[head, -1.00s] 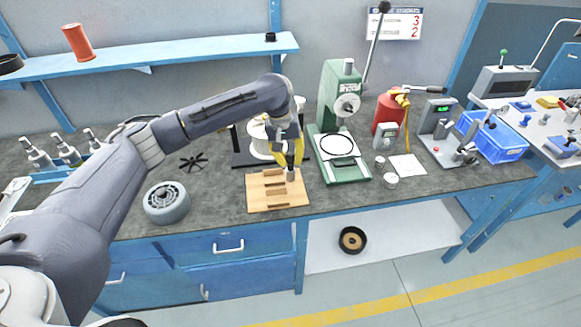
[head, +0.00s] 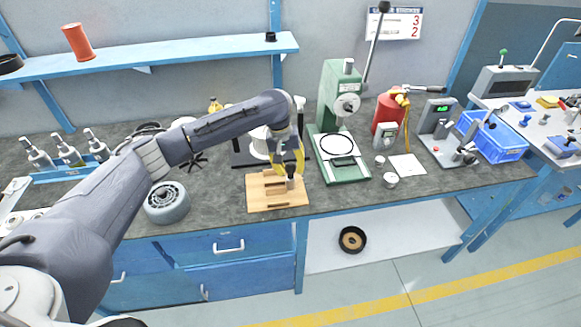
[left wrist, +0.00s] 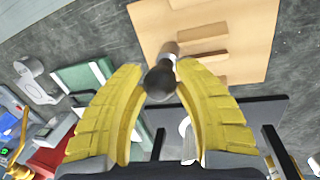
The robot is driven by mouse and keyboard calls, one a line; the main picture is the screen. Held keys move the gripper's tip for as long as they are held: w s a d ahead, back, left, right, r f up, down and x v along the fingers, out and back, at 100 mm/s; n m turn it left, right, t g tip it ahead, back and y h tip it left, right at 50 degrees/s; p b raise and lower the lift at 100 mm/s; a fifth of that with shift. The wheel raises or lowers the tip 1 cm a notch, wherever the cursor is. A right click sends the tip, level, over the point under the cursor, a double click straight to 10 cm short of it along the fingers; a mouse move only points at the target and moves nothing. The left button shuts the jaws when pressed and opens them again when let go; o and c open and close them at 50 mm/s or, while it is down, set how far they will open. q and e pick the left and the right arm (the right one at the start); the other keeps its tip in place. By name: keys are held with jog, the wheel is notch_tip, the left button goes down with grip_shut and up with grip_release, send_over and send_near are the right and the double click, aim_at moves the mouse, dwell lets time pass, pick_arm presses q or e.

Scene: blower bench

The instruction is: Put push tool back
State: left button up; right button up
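The push tool (head: 290,183) stands upright at the right part of the wooden block (head: 262,205) on the bench. It has a dark round knob (left wrist: 160,83) on top and a grey metal shaft (left wrist: 168,49). My left gripper (head: 289,168) is just above the block, with its yellow fingers on either side of the knob. My right gripper is not in view.
A green press (head: 345,172) stands right of the block, with small white cups (head: 390,180) beyond it. A white spool (head: 258,145) on a dark stand is behind the block. A grey wheel (head: 166,203) lies to the left. Bare bench lies between wheel and block.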

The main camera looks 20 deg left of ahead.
pick_arm(q)
jog(key=shift+o, duration=0.9)
notch_tip(320, 180, up, 12)
jog(key=a, duration=0.2)
jog(key=shift+s, duration=0.2)
jog(key=shift+a+r, duration=0.1)
